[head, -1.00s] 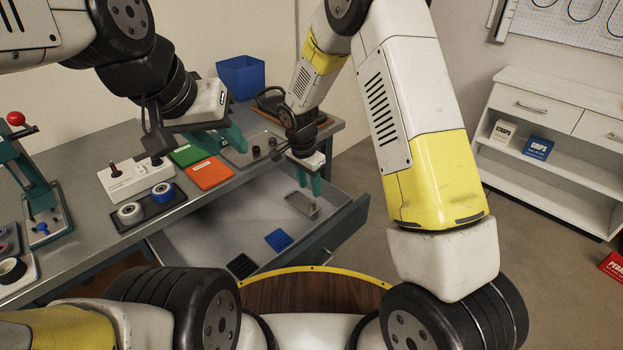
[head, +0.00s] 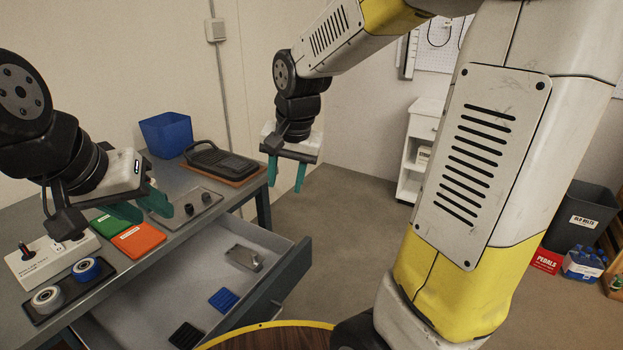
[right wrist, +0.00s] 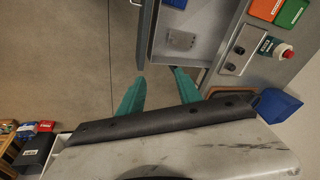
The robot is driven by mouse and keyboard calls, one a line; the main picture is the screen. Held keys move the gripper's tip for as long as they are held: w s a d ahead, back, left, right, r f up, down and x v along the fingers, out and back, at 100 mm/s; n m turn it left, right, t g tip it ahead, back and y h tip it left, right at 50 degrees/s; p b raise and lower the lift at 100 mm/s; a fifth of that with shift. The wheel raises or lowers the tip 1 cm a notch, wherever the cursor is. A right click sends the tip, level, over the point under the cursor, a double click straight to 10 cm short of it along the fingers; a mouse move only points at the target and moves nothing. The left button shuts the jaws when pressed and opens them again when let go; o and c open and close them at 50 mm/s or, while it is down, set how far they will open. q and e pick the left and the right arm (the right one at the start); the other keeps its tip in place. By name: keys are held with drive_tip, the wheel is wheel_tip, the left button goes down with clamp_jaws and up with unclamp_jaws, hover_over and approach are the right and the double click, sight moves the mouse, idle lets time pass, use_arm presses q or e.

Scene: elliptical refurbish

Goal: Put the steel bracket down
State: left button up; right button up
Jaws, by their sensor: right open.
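The steel bracket (head: 243,257), a flat grey plate, lies on the floor of the open drawer (head: 290,268), near its far end. It also shows in the right wrist view (right wrist: 181,39), clear of the fingers. My right gripper (head: 285,178) is open and empty, raised above and beyond the drawer. Its two teal fingers are spread apart in the right wrist view (right wrist: 158,84). My left gripper (head: 145,210) hangs over the workbench by the orange and green cards, its teal fingers apart with nothing seen between them.
The drawer also holds a blue block (head: 223,299) and a black block (head: 186,335). On the workbench (head: 178,187) are a blue bin (head: 166,134), a black tray-like part (head: 222,160), an orange card (head: 139,238) and a roller tray (head: 70,289).

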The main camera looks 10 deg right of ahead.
drive_tip(key=s+d+r+n+t, duration=0.1)
drive_tip(key=s+d+r+n, duration=0.1)
drive_tip(key=s, duration=0.5)
drive_tip(key=s+d+r+n+t+y, duration=0.1)
drive_tip(key=s+d+r+n, duration=0.2)
drive_tip(key=s, duration=0.4)
drive_tip(key=shift+r+t, duration=0.4)
drive_tip(key=shift+r, duration=0.15)
